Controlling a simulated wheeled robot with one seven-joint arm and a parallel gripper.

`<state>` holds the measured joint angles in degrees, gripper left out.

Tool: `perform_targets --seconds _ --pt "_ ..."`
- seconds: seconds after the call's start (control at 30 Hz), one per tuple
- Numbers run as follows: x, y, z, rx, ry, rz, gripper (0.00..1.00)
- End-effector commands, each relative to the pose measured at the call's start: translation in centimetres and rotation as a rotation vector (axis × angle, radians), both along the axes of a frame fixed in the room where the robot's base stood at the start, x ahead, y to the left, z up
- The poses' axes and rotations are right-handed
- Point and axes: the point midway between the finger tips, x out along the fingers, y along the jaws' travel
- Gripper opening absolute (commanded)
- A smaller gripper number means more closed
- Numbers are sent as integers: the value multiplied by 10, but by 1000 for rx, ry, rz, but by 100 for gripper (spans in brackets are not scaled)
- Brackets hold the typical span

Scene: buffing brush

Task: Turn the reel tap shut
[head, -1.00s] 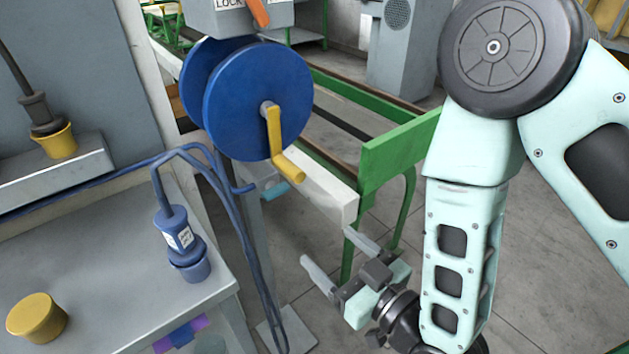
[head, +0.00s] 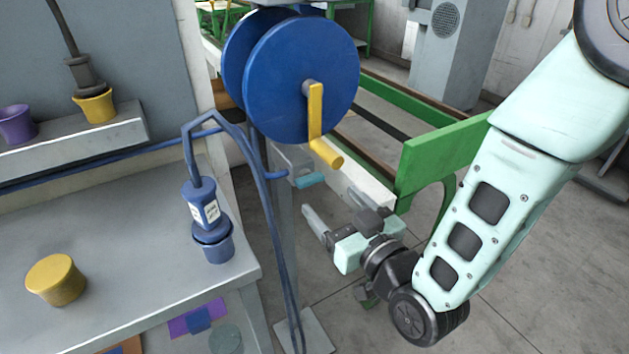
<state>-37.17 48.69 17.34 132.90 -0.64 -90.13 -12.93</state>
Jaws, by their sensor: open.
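The reel tap has a small grey body (head: 291,160) on the post below the blue reel, with a teal lever (head: 311,180) sticking out to the right. The blue hose reel (head: 302,80) has a yellow crank (head: 317,125) hanging down just above the tap. My gripper (head: 329,200) is open and empty. Its two pale fingers point up and left toward the teal lever, just below and to the right of it. I see no contact, but the depth gap is hard to judge.
Blue hoses (head: 278,260) hang down the post at the left. A grey bench (head: 130,290) with a blue cup (head: 217,246) and a yellow lidded pot (head: 56,280) stands left. A green frame (head: 440,155) stands behind my gripper. Open floor lies at lower right.

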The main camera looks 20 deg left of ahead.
Motion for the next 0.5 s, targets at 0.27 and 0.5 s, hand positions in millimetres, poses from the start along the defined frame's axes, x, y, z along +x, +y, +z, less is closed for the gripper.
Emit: perform_targets --seconds 0.27,0.5 --pt "34 39 1 2 -1 0 75" --pt "47 55 0 0 0 1 75"
